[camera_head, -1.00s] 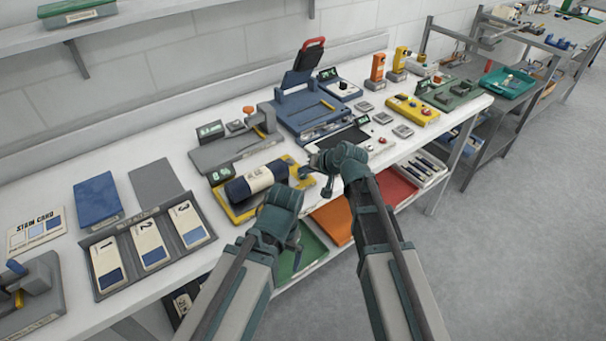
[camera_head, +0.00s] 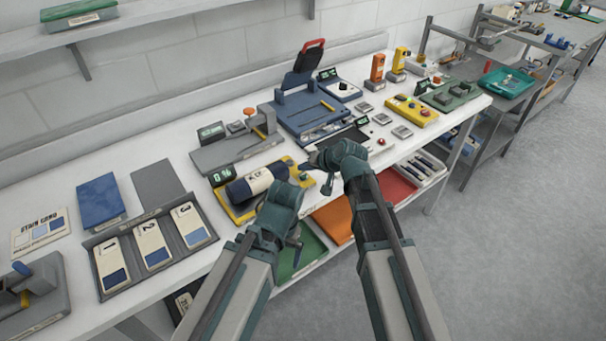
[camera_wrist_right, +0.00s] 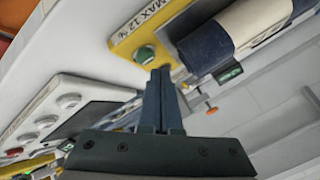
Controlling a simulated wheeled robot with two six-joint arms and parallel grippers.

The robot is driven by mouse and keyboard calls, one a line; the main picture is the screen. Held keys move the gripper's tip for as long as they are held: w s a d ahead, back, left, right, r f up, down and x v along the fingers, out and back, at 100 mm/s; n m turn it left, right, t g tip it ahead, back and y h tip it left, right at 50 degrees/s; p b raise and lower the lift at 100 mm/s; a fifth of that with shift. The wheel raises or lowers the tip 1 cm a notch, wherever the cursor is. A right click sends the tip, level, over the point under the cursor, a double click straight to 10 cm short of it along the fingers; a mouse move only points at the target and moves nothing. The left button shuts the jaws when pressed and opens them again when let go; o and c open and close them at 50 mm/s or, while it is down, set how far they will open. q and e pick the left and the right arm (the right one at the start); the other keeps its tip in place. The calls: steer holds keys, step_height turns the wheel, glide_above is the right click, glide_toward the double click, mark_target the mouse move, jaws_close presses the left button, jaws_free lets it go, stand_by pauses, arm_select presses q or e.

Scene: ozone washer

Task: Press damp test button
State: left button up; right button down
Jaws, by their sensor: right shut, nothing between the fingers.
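The damp test unit is a yellow base (camera_head: 233,213) with a dark blue and cream roll (camera_head: 258,182) lying on it. Its small display (camera_head: 221,174) is at the back left corner. In the right wrist view the yellow base, marked MAX 12%, carries a round green button (camera_wrist_right: 145,54). My right gripper (camera_wrist_right: 160,72) is shut and empty, with its tips close to that button; I cannot tell whether they touch. In the head view my right gripper (camera_head: 307,168) points left over the base's right end. My left gripper (camera_head: 296,240) is low at the table's front, its fingers mostly hidden.
A white panel with buttons (camera_head: 380,147) lies right of the unit. A grey tray with numbered cards (camera_head: 152,246) is at the left. A blue press (camera_head: 305,112) stands behind. Coloured bins (camera_head: 302,256) sit on the shelf below the table edge.

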mark_target(305, 179)
step_height(305, 179, up, 5)
steer(key=p, duration=0.5)
stand_by(0.7)
steer(key=s+d+f+n+g+h, duration=0.1)
steer(key=s+f+g+h, duration=0.1)
steer(key=s, duration=0.6)
steer(key=s+d+f+n+g+h, duration=0.2)
steer(key=s+h, duration=0.1)
steer(key=s, duration=0.6)
steer(key=s+d+f+n+g+h, duration=0.1)
steer(key=s+d+f+g+h, duration=0.1)
steer(key=s, duration=0.6)
steer(key=shift+s+d+f+g+h, duration=0.3)
steer(key=shift+s+g, duration=0.1)
steer(key=shift+g, duration=0.2)
